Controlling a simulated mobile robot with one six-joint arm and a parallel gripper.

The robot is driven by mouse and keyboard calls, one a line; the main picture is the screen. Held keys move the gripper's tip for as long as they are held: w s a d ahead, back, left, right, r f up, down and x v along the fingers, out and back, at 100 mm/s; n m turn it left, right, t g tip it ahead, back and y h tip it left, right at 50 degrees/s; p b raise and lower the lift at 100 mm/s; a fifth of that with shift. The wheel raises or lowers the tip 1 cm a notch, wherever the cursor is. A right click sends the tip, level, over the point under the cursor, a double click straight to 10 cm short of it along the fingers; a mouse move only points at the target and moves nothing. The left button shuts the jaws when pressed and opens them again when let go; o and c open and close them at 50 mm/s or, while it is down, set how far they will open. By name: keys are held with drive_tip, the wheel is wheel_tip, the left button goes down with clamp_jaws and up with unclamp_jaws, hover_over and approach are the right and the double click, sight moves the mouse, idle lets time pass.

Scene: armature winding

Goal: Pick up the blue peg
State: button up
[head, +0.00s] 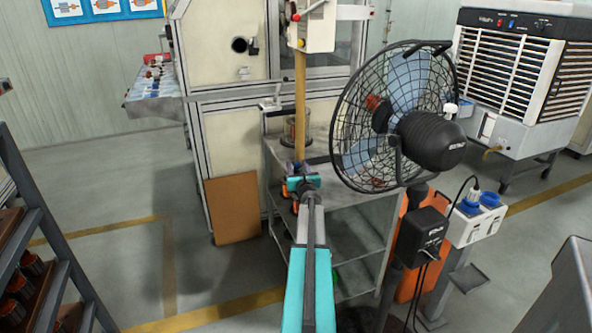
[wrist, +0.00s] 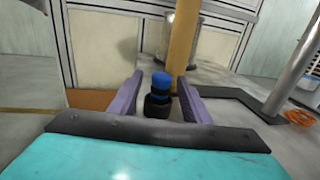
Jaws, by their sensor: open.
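The blue peg (wrist: 160,80) stands upright in the wrist view, with a black lower part (wrist: 157,106) beneath the blue top. My gripper (wrist: 160,79) is open, with one purple finger to the left of the peg and one to the right. The peg shows between the fingers, apart from both. Whether it is fully between the fingertips in depth, I cannot tell. In the head view my gripper (head: 299,166) is over the top of the grey metal cart (head: 345,190). The peg is too small to make out clearly there.
A tan upright post (wrist: 182,45) stands just behind the peg; it also shows in the head view (head: 300,105). A black fan (head: 395,120) stands close on the right. A machine cabinet (head: 238,145) rises behind.

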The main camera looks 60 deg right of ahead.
sight(297, 163)
drive_tip(key=shift+c, duration=0.5)
clamp_jaws()
drive_tip(key=shift+r, duration=0.1)
drive_tip(key=shift+r, duration=0.5)
drive_tip(key=shift+s+a+r, duration=0.15)
drive_tip(key=shift+r, duration=0.45)
drive_tip(key=shift+s+a+r, duration=0.1)
drive_tip(key=shift+r, duration=0.5)
drive_tip(key=r+v, duration=0.1)
drive_tip(key=v, duration=1.4)
drive_tip(key=shift+w+a+r+b, duration=0.25)
drive_tip(key=shift+w+a+b, duration=0.05)
drive_tip(key=shift+a+b, duration=0.2)
